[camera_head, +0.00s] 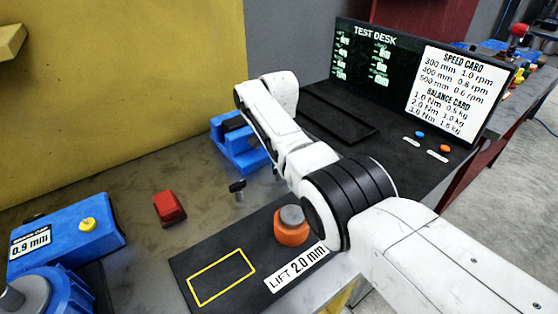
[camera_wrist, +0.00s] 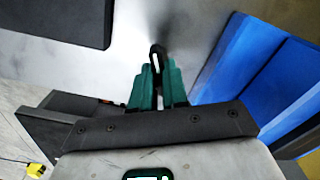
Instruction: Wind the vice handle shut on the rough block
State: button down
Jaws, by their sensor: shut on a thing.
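A blue vice (camera_head: 243,157) stands on the grey table beyond my arm, partly covered by it. A dark piece (camera_head: 233,123) shows between its blue sides; I cannot tell surely that it is the rough block. In the wrist view, a large blue body (camera_wrist: 262,66), likely the vice, fills the right side. My gripper (camera_wrist: 158,85) has green fingers shut on a dark upright part with a rounded end, which looks like the vice handle (camera_wrist: 156,50). In the head view my arm hides the fingers and their hold.
A small black-topped post (camera_head: 238,187), a red block (camera_head: 169,207) and an orange-and-grey knob (camera_head: 291,226) stand nearby. A blue box (camera_head: 65,236) is at left. The test desk screen (camera_head: 368,62) stands behind. Bare table lies between the red block and the vice.

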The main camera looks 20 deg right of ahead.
jog(key=shift+w+r, duration=0.1)
dwell(0.3)
jog(key=c, duration=1.1)
grip_release()
jog(key=shift+c, duration=0.2)
notch_tip(320, 180, up, 11)
